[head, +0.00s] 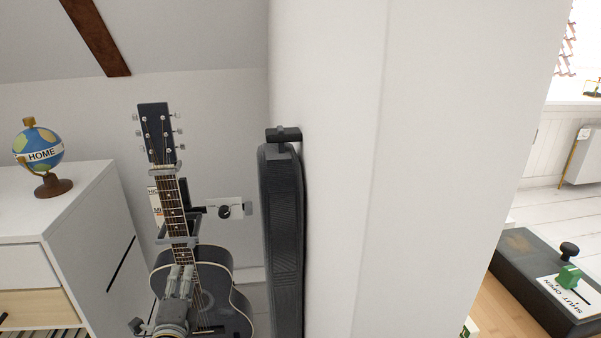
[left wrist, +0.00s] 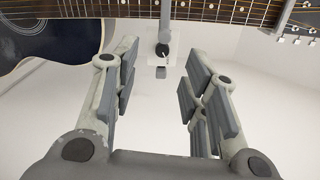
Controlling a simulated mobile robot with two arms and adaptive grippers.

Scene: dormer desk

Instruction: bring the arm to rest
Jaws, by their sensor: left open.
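My left gripper (head: 180,275) is low in the head view, in front of a dark acoustic guitar (head: 225,290). In the left wrist view the two fingers of the gripper (left wrist: 162,58) are spread apart with nothing between them. The guitar neck (left wrist: 90,8) crosses the top of that view beyond the fingertips, and part of the dark body (left wrist: 40,38) shows at the left. The gripper and my arm hide part of the guitar in the head view. I cannot tell the exact gap between fingers and guitar. My right gripper is not in view.
A white cabinet (head: 122,250) with a globe (head: 40,155) stands at the left. A tall dark case (head: 282,230) leans by the white wall (head: 430,150) right of the guitar.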

